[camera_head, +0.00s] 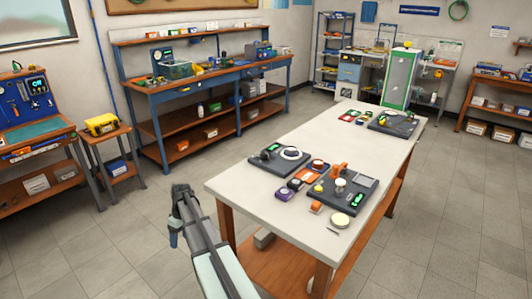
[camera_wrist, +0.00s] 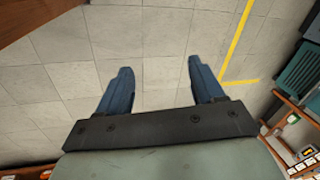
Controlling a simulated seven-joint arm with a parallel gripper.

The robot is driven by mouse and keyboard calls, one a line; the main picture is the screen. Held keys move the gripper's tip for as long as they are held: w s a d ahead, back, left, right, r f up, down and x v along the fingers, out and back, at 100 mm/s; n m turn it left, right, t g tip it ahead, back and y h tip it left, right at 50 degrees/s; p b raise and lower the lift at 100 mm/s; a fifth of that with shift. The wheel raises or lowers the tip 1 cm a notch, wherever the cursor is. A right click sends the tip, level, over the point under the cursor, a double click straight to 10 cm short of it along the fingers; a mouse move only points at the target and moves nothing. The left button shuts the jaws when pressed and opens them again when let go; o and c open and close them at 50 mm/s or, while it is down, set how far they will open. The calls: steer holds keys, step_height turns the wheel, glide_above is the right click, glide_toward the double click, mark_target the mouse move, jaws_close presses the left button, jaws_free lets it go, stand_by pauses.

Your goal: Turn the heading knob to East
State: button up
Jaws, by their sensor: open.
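Small dark panels with knobs and dials stand on the white table (camera_head: 235,186). The nearest panel (camera_head: 325,197) carries a white knob (camera_head: 340,183), a yellow knob (camera_head: 318,188) and a grey screen. A second panel (camera_head: 262,161) carries a large white round dial (camera_head: 291,153). A third panel (camera_head: 394,123) is at the far end. I cannot tell which part is the heading knob, and no East marking is readable. My gripper (camera_wrist: 160,66) is open and empty above the tiled floor. It also shows in the head view, left of the table and apart from it.
Small loose items, including a purple-black one (camera_head: 284,195) and a cream disc (camera_head: 340,219), lie around the panels. A blue workbench (camera_head: 190,86) stands behind, and a stool with a yellow case (camera_head: 102,124) is at left.

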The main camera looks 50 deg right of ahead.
steer(key=w+d+r+n+t, duration=0.1)
steer(key=w+d+r, duration=0.2)
steer(key=d+r, duration=0.5)
steer(key=w+d+r+t, duration=0.1)
steer(key=w+d+r, duration=0.1)
steer(key=d+r, duration=0.55)
steer(key=shift+m+t+h, duration=0.4)
steer(key=shift+t, duration=0.3)
steer(key=s+d+r, duration=0.2)
steer(key=d+r, duration=0.1)
steer(key=d, duration=0.2)
steer(key=s+d+r, duration=0.2)
steer(key=d+r, duration=0.2)
steer(key=d, duration=0.1)
steer(key=s+d+r, duration=0.2)
steer(key=d+r, duration=0.1)
steer(key=d, duration=0.2)
steer(key=shift+r, duration=0.15)
steer(key=m+t+h, duration=0.1)
glide_toward(265, 153)
steer(key=x, duration=0.8)
steer(key=shift+w+f, duration=0.1)
steer(key=shift+f, duration=0.15)
steer(key=c, duration=1.1)
